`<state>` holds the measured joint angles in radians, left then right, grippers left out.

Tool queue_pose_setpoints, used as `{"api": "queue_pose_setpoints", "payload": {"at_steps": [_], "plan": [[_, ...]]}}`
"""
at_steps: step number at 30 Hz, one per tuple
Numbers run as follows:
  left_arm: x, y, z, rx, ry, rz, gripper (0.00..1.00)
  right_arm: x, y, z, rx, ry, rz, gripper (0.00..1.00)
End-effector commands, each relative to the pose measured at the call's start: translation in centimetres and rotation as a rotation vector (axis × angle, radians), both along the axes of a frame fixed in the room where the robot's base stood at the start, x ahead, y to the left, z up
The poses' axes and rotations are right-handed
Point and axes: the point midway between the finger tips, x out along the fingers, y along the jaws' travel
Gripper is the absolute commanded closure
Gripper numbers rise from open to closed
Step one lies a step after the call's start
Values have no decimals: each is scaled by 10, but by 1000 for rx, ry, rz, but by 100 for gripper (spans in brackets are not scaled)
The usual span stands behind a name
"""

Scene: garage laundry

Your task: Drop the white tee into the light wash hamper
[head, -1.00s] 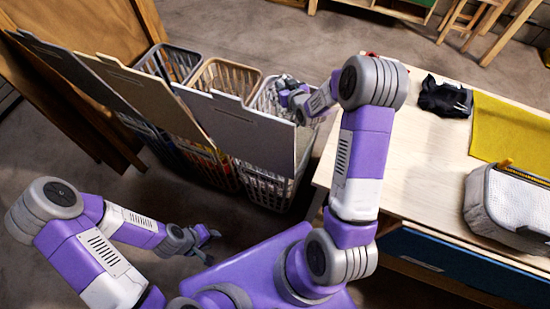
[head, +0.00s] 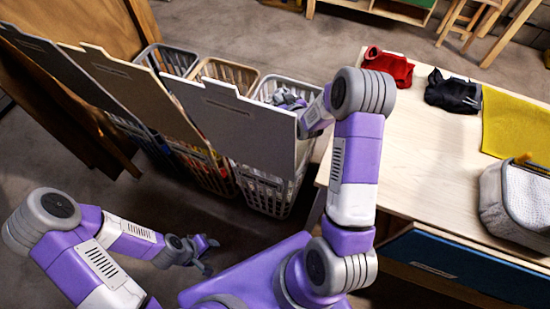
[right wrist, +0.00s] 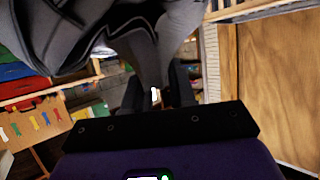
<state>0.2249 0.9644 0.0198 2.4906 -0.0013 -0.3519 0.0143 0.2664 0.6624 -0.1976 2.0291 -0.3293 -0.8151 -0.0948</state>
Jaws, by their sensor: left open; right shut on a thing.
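My right gripper (right wrist: 156,92) is shut on a cloth, taken as the white tee (right wrist: 130,35), which looks grey in shade. The tee hangs in folds across the upper right wrist view. In the head view my right arm reaches over the rightmost pale hamper (head: 272,197), with its hand at the mouth, partly hidden behind a light grey panel (head: 235,125). I cannot tell how far the tee is inside. My left gripper (head: 208,255) is open and empty, low in front of the hampers.
The table (head: 420,160) at right holds red cloth (head: 388,68), black cloth (head: 452,93), a yellow mat (head: 515,125) and a grey-white basket (head: 520,200).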

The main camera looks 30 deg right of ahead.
Motion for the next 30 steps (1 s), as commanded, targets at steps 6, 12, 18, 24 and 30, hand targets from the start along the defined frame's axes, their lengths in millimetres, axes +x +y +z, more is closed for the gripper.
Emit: {"api": "queue_pose_setpoints", "payload": {"at_steps": [6, 12, 18, 24, 30], "plan": [[0, 0, 0, 0, 0, 0, 57, 0, 0, 1, 0, -3, 0, 100], [0, 0, 0, 0, 0, 0, 57, 0, 0, 1, 0, -2, 0, 47], [0, 0, 0, 0, 0, 0, 57, 0, 0, 0, 0, -1, 0, 45], [0, 0, 4, 0, 0, 0, 57, 0, 0, 9, 0, -1, 0, 45], [0, 0, 19, 0, 0, 0, 57, 1, -1, 47, -2, -6, -1, 45]]}}
